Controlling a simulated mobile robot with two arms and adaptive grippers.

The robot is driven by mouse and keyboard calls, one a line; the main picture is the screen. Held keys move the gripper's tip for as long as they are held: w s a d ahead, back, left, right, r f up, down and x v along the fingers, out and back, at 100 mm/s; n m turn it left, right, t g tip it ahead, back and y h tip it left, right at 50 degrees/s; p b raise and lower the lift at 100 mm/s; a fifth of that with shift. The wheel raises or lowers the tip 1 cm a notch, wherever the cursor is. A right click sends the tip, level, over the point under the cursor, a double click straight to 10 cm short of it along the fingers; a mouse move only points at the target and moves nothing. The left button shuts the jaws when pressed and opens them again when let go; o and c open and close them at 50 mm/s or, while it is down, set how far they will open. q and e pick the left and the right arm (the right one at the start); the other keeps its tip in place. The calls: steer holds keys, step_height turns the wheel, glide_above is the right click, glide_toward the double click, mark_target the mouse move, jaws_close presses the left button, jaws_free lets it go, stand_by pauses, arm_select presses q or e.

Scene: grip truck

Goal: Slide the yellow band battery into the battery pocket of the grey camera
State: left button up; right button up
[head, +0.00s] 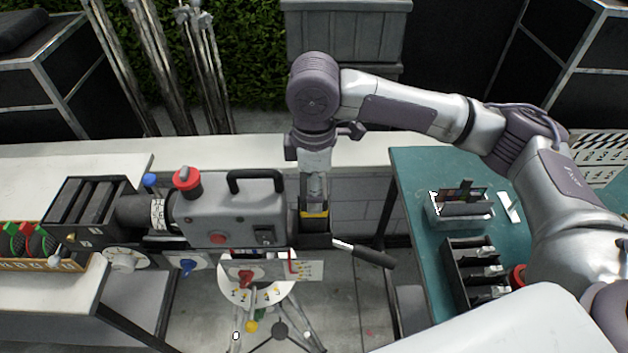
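The grey camera (232,208) stands on a tripod in the middle, its lens to the left and a black handle on top. A dark battery pocket (316,241) sits at its right end. The yellow band battery (314,214) is upright at the pocket's mouth, its yellow band showing. Its lower part is hidden, so I cannot tell how deep it sits. My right gripper (314,190) points straight down above the pocket and appears shut on the battery's top. My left gripper is not in view.
A green table (420,190) at right holds a grey tray (462,212) and a black rack (466,275) of batteries. A black pan handle (372,256) sticks out right of the camera. A white counter (40,175) and an orange-edged tray of coloured items (35,264) are at left.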

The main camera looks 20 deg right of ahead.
steer(key=shift+f, duration=1)
steer(key=shift+f, duration=0.1)
steer(key=o, duration=1.7)
step_height(320, 180, up, 12)
